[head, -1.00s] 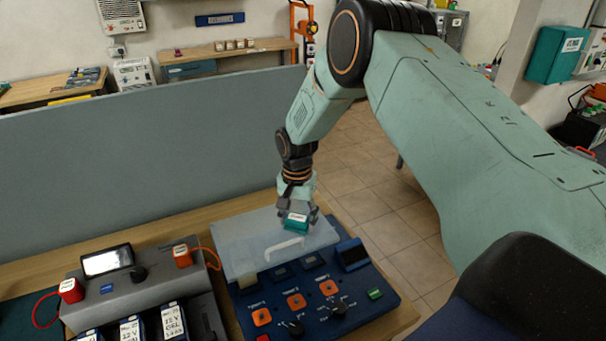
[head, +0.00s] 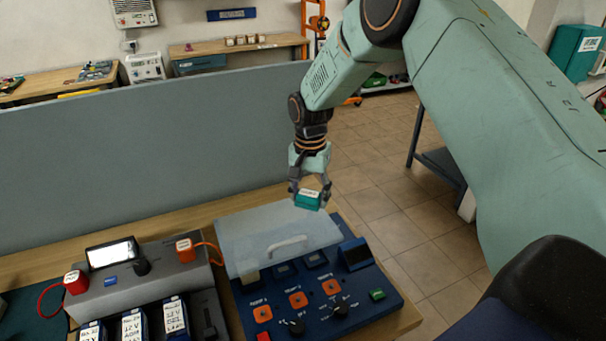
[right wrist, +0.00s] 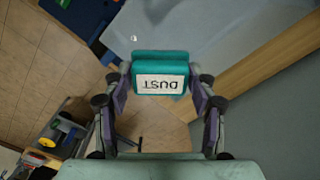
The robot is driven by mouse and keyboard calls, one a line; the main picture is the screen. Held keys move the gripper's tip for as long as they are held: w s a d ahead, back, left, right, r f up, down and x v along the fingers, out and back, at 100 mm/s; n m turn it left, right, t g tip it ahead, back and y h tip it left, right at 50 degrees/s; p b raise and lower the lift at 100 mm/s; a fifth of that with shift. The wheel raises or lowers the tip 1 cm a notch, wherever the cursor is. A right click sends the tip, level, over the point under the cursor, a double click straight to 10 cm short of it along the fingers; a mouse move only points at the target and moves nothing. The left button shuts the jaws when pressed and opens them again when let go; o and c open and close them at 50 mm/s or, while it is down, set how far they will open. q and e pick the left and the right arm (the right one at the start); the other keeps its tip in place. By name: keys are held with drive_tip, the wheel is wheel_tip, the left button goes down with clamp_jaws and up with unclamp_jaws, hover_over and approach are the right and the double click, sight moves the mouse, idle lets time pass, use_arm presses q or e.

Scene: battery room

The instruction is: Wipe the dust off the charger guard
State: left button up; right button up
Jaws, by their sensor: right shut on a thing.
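The charger guard (head: 262,237) is a clear, pale panel with a white handle, lying over the back part of the blue charger panel (head: 375,299). My right gripper (head: 310,196) is shut on a teal block with a white label (head: 308,201). The label reads "DUST" in the right wrist view (right wrist: 162,84). The block is held above the guard's back right part, apparently clear of it. In the right wrist view the guard (right wrist: 215,30) lies beyond the block. I cannot make out dust on the guard. My left gripper is not in view.
A grey unit (head: 160,279) with a screen, red and orange plugs and several labelled batteries stands left of the charger. A tall grey divider (head: 150,155) runs behind the table. The tiled floor (head: 400,225) is open to the right.

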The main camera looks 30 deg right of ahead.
drive_tip(key=shift+w+r, duration=0.15)
drive_tip(key=shift+r, duration=0.75)
